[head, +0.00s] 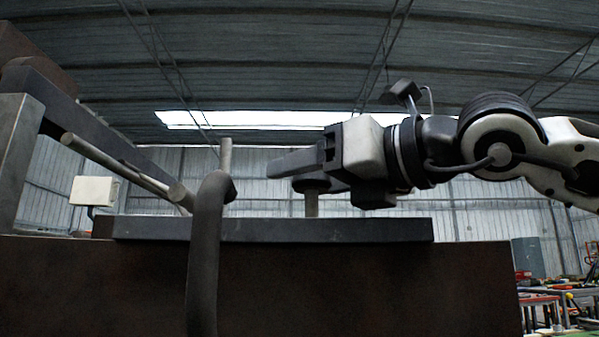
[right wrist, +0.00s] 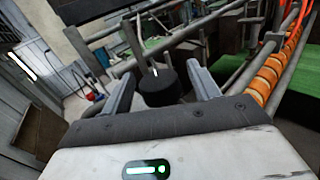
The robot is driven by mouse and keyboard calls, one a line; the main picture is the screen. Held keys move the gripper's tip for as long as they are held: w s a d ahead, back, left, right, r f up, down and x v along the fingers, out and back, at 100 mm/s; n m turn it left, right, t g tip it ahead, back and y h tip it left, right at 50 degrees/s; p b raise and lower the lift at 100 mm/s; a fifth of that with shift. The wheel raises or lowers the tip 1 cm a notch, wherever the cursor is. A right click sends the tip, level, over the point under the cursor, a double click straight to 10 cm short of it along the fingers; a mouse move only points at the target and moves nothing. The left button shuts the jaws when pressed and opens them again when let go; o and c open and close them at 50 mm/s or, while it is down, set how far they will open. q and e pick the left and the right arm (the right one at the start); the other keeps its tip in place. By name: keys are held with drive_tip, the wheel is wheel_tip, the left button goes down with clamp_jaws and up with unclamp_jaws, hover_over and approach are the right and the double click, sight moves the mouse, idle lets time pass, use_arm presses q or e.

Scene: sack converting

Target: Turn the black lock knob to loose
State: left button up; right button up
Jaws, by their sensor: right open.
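The black lock knob (right wrist: 158,90) shows in the right wrist view as a short dark round cap with a white line on it. In the head view the knob (head: 311,186) sits on an upright metal post above a dark flat bar, partly hidden by the gripper. My right gripper (head: 285,166) comes in level from the right at the knob's height. Its fingers are apart, one on each side of the knob in the right wrist view (right wrist: 160,82). I cannot tell whether either finger touches it. My left gripper is not in view.
The dark flat bar (head: 370,230) lies on a large brown machine body (head: 380,280). A dark bent tube (head: 206,260) and slanted metal rods (head: 115,165) stand left of the knob. An orange-wrapped pipe (right wrist: 272,72) runs along the right in the right wrist view.

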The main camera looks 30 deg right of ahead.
drive_tip(key=shift+x, duration=0.85)
drive_tip(key=c, duration=1)
drive_tip(key=shift+r, duration=0.1)
